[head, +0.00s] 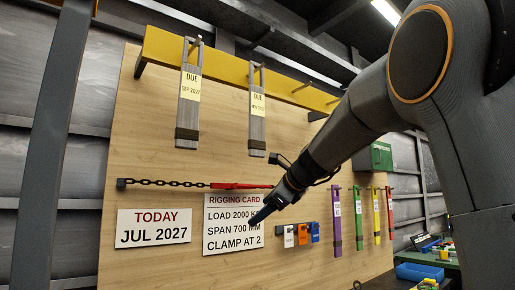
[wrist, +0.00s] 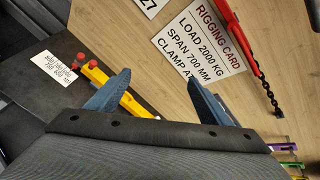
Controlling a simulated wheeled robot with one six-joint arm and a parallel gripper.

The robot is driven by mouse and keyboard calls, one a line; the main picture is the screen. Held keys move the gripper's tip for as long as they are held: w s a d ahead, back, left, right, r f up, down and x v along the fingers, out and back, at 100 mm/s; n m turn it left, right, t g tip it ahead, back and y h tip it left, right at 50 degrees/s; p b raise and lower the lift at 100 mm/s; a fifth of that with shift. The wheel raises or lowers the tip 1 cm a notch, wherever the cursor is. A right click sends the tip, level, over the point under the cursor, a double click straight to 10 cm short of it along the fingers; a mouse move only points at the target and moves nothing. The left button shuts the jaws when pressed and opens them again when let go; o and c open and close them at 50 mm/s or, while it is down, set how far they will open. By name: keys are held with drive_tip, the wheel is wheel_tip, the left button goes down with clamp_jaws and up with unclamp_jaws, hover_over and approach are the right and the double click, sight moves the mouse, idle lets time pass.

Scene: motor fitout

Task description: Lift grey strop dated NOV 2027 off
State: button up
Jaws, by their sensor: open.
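Two grey strops hang from pegs on the yellow beam in the head view. The left grey strop (head: 188,112) has a yellow tag reading DUE SEP 2027. The right grey strop (head: 257,132) has a yellow DUE tag (head: 257,103) whose small date looks like NOV 2027. My gripper (head: 263,213) is below the right strop, in front of the rigging card, apart from both strops. In the wrist view my gripper (wrist: 158,97) has its two blue fingers spread wide with nothing between them. The strops are not in the wrist view.
The yellow beam (head: 225,68) has further bare pegs to the right. A chain with a red tensioner (head: 235,186) crosses the board above the rigging card (head: 233,222). Coloured strops (head: 337,222) and small tags (head: 302,234) hang right of my gripper. A dark bench (wrist: 50,110) shows in the wrist view.

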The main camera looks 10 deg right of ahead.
wheel_tip(320, 180, up, 18)
drive_tip(key=w+d+m+t+y+p, duration=0.1)
drive_tip(key=d+m+t+p, duration=0.1)
drive_tip(key=m+t, duration=0.15)
drive_tip(key=m+t+y+p, duration=0.2)
drive_tip(key=m, duration=0.3)
approach(258, 113)
drive_tip(key=x, duration=0.4)
drive_tip(key=shift+n, duration=0.35)
drive_tip(key=shift+p+x, duration=1.85)
drive_tip(key=shift+x, duration=1.6)
drive_tip(key=shift+f, duration=0.1)
drive_tip(key=c, duration=1.4)
